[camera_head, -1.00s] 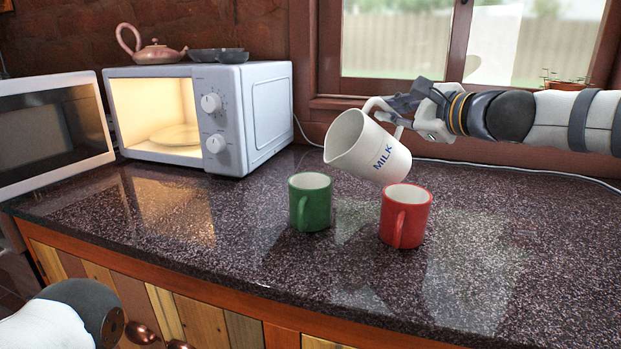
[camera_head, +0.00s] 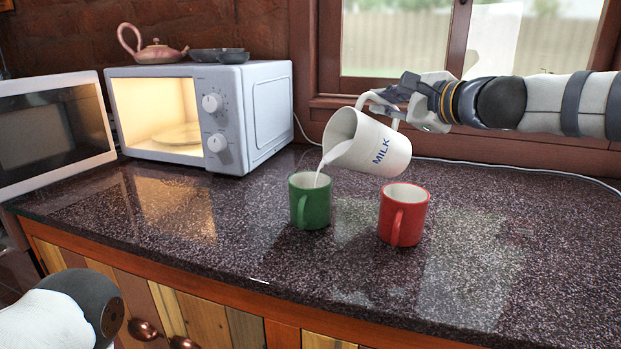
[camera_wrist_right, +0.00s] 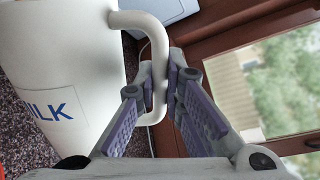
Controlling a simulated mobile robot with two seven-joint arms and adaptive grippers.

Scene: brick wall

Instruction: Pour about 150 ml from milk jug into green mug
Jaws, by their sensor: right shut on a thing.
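The white milk jug (camera_head: 376,148), marked MILK, is tilted to the left above the counter, its spout over the green mug. A white stream of milk (camera_head: 320,172) runs from the spout down into the green mug (camera_head: 311,207), which stands upright. My right gripper (camera_head: 388,101) is shut on the jug's handle; in the right wrist view the fingers (camera_wrist_right: 160,97) close around the handle beside the jug's white body (camera_wrist_right: 62,70). The milk level inside the mug is hidden. Part of my left arm shows at the lower left; its gripper is out of view.
A red mug (camera_head: 404,217) stands right of the green mug, below the jug. A lit microwave (camera_head: 268,112) stands behind on the left, with a pink teapot (camera_head: 157,53) and dark dishes (camera_head: 217,55) on top. The counter (camera_head: 250,250) in front is clear.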

